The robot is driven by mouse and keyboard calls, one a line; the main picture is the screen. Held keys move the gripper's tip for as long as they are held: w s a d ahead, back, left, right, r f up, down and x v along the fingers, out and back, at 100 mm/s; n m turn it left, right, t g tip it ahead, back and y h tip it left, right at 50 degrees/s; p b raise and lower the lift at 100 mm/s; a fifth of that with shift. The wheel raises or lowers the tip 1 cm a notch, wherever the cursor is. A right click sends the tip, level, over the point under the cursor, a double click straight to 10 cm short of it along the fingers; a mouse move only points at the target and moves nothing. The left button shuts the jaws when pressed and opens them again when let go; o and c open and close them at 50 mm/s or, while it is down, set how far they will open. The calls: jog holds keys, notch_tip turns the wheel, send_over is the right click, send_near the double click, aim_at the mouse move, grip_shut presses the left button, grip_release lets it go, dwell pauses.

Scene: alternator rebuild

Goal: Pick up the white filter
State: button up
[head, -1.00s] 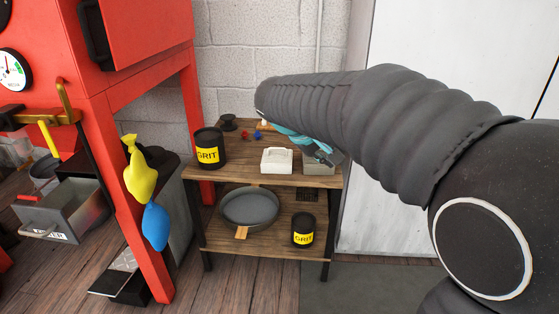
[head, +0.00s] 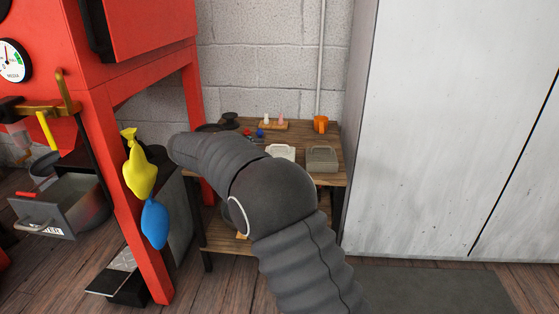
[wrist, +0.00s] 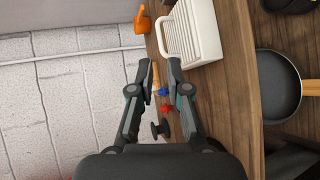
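The white filter (head: 281,152) sits on the top shelf of the wooden bench in the head view, its lower left part hidden by my arm. In the wrist view the white filter (wrist: 200,35) is ribbed, with a loop handle, at the top and beyond the fingertips. My gripper (wrist: 159,72) has its fingers apart with nothing held between them. It is apart from the filter, which lies up and to the right of the fingertips. In the head view my gripper is hidden behind my arm.
A grey bin (head: 322,160) stands right of the filter, with an orange mug (head: 320,124) behind it. A black spool (wrist: 160,129) and small red and blue pieces (wrist: 163,93) lie nearby. A pan (wrist: 275,85) is on the lower shelf. The red machine (head: 110,120) stands left.

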jog(key=x, duration=1)
jog(key=shift+w+d+f+b, duration=0.1)
jog(key=shift+w+d+b, duration=0.15)
jog(key=shift+b, duration=0.05)
jog(key=shift+c, duration=0.2)
grip_shut()
